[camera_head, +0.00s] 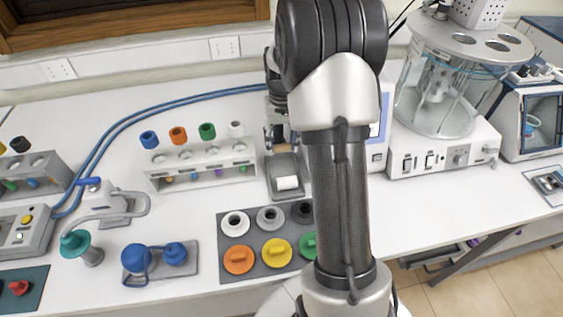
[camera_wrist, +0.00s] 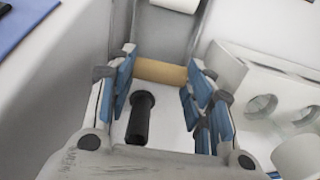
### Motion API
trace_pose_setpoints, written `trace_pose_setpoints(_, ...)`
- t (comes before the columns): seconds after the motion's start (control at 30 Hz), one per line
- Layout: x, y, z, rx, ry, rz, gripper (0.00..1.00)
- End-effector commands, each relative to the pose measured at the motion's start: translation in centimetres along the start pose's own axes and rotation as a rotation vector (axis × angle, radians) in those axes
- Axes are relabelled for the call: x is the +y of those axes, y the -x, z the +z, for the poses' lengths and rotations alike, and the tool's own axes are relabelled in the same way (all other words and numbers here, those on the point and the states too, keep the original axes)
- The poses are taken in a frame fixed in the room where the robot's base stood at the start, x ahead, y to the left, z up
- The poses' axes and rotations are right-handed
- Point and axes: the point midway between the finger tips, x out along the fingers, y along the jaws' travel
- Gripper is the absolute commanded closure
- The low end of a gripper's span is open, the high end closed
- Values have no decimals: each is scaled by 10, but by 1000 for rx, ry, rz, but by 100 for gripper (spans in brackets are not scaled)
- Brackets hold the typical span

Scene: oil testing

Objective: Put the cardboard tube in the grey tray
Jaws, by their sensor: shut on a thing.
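My gripper (camera_wrist: 160,78) is shut on the tan cardboard tube (camera_wrist: 160,71), which lies crosswise between its blue finger pads in the wrist view. The grey tray (camera_wrist: 168,36) shows just past the tube, with a white roll (camera_wrist: 176,4) in it at the top edge. In the head view the grey tray (camera_head: 272,180) stands beside my arm, with the white roll (camera_head: 288,183) at its near end. My gripper (camera_head: 276,136) is at the tray's far end, partly hidden by my arm. I cannot tell the tube's height above the tray.
A white rack with coloured caps (camera_head: 203,172) stands close left of the tray. A mat with round caps (camera_head: 232,285) lies in front. A black upright peg (camera_wrist: 140,118) shows between the fingers. A glass apparatus (camera_head: 440,90) stands to the right.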

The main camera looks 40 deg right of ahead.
Motion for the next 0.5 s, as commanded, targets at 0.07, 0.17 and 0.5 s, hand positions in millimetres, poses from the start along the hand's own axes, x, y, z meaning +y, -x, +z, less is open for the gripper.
trace_pose_setpoints(0.07, 0, -11, 0, -1, 0, 0, 64)
trace_pose_setpoints(0.17, 0, -16, 0, 1, 0, 0, 64)
trace_pose_setpoints(0.5, 0, -64, 0, -2, 0, 0, 64)
